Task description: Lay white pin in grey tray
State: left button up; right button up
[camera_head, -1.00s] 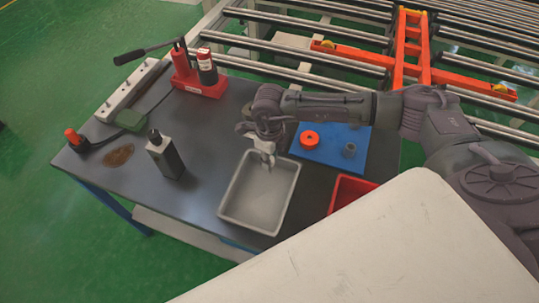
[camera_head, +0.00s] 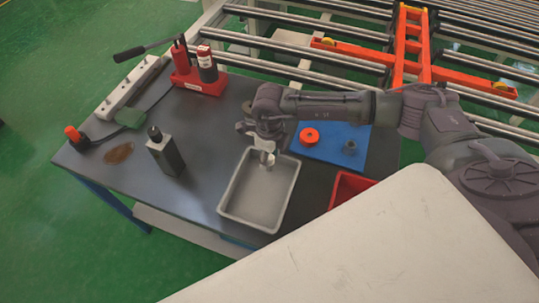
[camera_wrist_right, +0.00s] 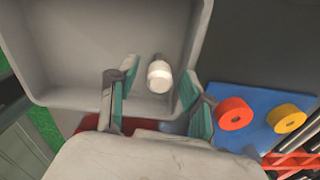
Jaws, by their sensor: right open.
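The white pin (camera_head: 268,159) shows at the far end of the grey tray (camera_head: 246,215), just below my right gripper (camera_head: 263,145). In the right wrist view the white pin (camera_wrist_right: 159,76) is over the tray floor (camera_wrist_right: 75,45), near the tray's wall. My right gripper (camera_wrist_right: 158,82) is open, with one finger on each side of the pin and a visible gap to both. I cannot tell whether the pin fully touches the tray floor. My left gripper is not in view.
A blue mat (camera_head: 325,152) with a red ring (camera_head: 309,136) lies right of the tray. A red bin (camera_head: 347,188) is near the right front edge. A dark bottle (camera_head: 165,153) stands left of the tray. A red jack (camera_head: 197,82) stands at the back.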

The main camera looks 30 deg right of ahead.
aim_at(270, 157)
notch_tip(270, 157, up, 12)
jog(key=b, duration=0.2)
dwell(0.5)
